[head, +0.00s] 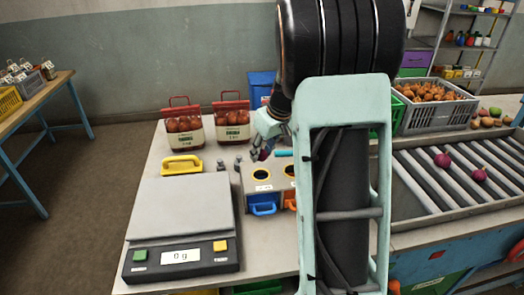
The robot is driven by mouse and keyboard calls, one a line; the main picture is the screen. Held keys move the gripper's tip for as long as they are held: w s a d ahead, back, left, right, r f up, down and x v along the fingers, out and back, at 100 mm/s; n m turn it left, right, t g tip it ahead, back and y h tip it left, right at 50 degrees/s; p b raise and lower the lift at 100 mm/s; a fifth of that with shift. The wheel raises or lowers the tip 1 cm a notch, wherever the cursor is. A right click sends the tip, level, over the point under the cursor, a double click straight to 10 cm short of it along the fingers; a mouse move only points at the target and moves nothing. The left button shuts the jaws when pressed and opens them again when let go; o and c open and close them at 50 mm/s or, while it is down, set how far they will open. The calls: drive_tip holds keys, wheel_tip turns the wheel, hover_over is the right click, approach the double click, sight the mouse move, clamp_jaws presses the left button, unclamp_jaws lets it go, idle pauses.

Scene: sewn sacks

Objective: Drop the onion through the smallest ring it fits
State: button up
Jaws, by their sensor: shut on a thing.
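My gripper (263,146) is shut on a small purple onion (264,155), mostly hidden by the fingers. It is just above the back of a grey sorting box (248,189) in the middle of the table. The box top has a round hole with a yellow ring (261,175) and another ring (289,170) to its right, partly cut off by my arm. A blue bin front (263,207) shows below the left ring and an orange one (290,202) below the right. My arm hides the rest of the box.
A scale (182,215) reading 0 g fills the table's left front, with a yellow-handled tool (182,163) behind it. Two filled sacks (184,127) stand at the back. Two purple onions (442,160) lie on the rollers (430,195) at right, below a grey crate (437,116).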

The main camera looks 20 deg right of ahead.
wheel_tip(320, 180, down, 6)
drive_tip(key=b, duration=0.2)
drive_tip(key=shift+b, duration=0.4)
drive_tip(key=o, duration=1.1)
drive_tip(key=shift+r, duration=0.1)
drive_tip(key=v, duration=1.2)
drive_tip(key=shift+a, duration=0.1)
